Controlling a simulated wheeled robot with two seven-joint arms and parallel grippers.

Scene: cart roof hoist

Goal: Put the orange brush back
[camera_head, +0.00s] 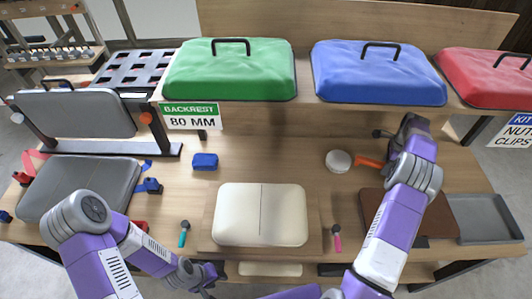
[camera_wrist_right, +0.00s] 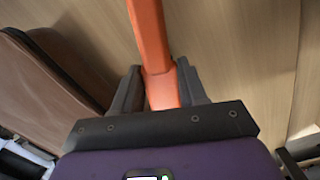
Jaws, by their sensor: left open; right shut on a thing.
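The orange brush (camera_head: 370,162) is at the right of the work table in the head view, beside a round white piece (camera_head: 338,161); I cannot tell whether they touch. My right gripper (camera_head: 388,163) is shut on it. In the right wrist view the orange brush's handle (camera_wrist_right: 148,35) runs up out of the picture from between the fingers of my right gripper (camera_wrist_right: 160,85). The brush's far end is out of that view. My left gripper (camera_head: 210,282) is open near the bottom edge of the head view, at the table's front, away from the brush.
A cream cushion (camera_head: 235,214) lies mid-table, with a blue block (camera_head: 205,161) behind it. A brown board (camera_head: 452,215) and grey tray (camera_head: 487,219) lie right. Green (camera_head: 230,75), blue (camera_head: 378,78) and red (camera_head: 487,80) cases stand on the rear shelf. Bare table surrounds the blue block.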

